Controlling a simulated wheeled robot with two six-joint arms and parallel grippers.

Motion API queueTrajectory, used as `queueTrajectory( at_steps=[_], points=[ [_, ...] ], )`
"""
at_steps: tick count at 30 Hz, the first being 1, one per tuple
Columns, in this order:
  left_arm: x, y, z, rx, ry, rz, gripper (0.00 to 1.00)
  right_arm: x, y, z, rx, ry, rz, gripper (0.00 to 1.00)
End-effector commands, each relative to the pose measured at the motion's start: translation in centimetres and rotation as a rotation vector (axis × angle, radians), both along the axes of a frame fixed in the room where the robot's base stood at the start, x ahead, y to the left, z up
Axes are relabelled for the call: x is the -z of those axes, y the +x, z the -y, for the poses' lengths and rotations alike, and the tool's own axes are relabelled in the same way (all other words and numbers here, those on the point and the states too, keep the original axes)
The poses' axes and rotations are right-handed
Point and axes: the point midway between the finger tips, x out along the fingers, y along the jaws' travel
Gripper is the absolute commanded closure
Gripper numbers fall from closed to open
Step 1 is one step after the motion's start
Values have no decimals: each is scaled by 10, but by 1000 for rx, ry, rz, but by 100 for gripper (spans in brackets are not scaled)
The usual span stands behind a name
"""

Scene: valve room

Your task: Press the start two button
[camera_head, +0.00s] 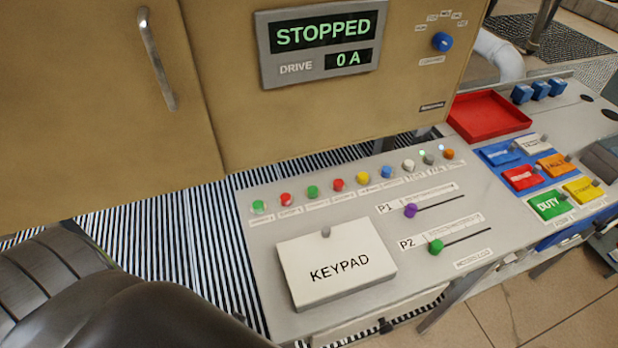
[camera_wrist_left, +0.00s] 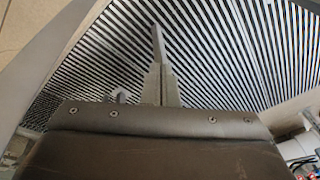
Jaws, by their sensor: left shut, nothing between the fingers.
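A sloped grey control panel (camera_head: 355,227) carries a row of round buttons along its back edge. From the left come a green button (camera_head: 258,207), a red button (camera_head: 286,199), a second green button (camera_head: 312,192), a second red button (camera_head: 337,185), then a yellow button (camera_head: 362,178) and a blue one (camera_head: 387,172). Labels sit below them, too small to read surely. My left gripper (camera_wrist_left: 156,32) is shut and empty over the striped floor in the left wrist view. My left arm shows at the lower left of the head view, its fingers hidden. My right gripper is out of view.
A white keypad cover (camera_head: 338,270) sits at the panel's front left, beside the purple P1 slider (camera_head: 410,210) and green P2 slider (camera_head: 436,247). A tan cabinet behind has a display (camera_head: 322,42) reading STOPPED, 0 A. A red tray (camera_head: 490,117) and coloured tags (camera_head: 548,205) are right.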

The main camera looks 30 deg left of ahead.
Motion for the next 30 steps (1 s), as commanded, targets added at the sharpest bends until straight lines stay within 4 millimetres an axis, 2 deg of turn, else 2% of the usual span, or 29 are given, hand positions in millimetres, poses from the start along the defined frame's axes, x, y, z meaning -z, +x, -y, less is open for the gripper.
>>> queueTrajectory(
  at_steps=[1,9,15,26,30],
  points=[
    [-26,6,0,1,3,10,100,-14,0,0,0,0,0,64],
    [-122,28,0,2,11,39,100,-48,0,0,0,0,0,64],
    [-197,36,2,2,18,62,100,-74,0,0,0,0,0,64],
    [-335,34,9,3,30,102,100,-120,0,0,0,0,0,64],
    [-393,33,14,-22,13,135,100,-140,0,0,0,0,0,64]
  ],
)
